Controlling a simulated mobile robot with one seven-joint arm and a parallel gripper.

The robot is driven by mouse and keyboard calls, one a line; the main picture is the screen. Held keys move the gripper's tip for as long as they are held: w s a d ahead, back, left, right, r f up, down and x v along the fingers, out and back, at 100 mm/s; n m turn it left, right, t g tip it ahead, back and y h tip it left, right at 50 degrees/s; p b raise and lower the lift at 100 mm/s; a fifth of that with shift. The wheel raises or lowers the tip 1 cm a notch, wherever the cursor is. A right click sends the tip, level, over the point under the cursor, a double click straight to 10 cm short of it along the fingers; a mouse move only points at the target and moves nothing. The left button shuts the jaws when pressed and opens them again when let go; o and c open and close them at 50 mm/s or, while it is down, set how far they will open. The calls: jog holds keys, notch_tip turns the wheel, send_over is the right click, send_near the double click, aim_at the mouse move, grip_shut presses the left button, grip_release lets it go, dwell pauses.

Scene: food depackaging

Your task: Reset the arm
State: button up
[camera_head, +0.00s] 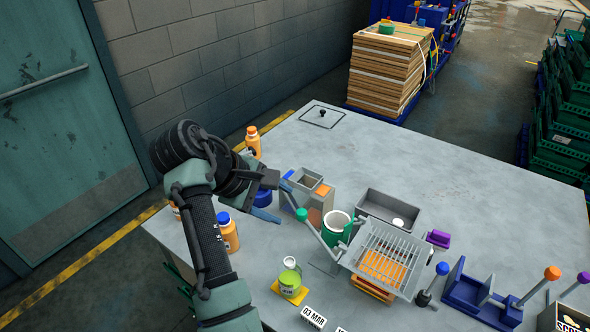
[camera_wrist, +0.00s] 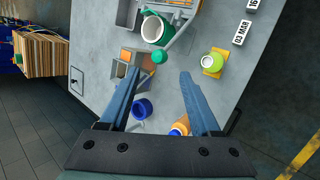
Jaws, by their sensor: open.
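My gripper (camera_wrist: 157,98) is open and empty in the wrist view, its two blue fingers spread wide above the table. In the head view my gripper is only partly visible at the end of my bent arm, next to a grey box with orange parts (camera_head: 318,200). The grey table (camera_head: 450,185) is below. I cannot tell the exact height of the fingers above it.
A green container (camera_head: 336,228), a grey slotted tray (camera_head: 385,258), a grey bin (camera_head: 388,210) and a green-labelled jar (camera_head: 289,280) crowd the front. A blue holder (camera_head: 480,300) stands front right. The table's far right is clear. A wall (camera_head: 210,60) rises behind at left.

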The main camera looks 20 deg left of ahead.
jog(key=w+r+m+t+y, duration=0.3)
jog(key=w+r+t+y, duration=0.15)
jog(key=r, duration=0.45)
jog(key=s+d+r+m+t+y, duration=0.1)
jog(key=d+r+m+t, duration=0.25)
jog(key=r, duration=0.55)
jog(key=s+d+r+m+t+y, duration=0.1)
jog(key=d+r+m+t, duration=0.2)
jog(key=r, duration=0.6)
jog(key=s+d+r+m+t+h, duration=0.1)
jog(key=s+d+r+m+t, duration=0.2)
jog(key=s+r, duration=0.6)
jog(key=s+d+r+m+t+h, duration=0.1)
jog(key=s+d+r+m+t, duration=0.2)
jog(key=s+d+r+t, duration=0.4)
notch_tip(320, 180, up, 2)
jog(key=s, duration=0.2)
jog(key=shift+s, duration=0.3)
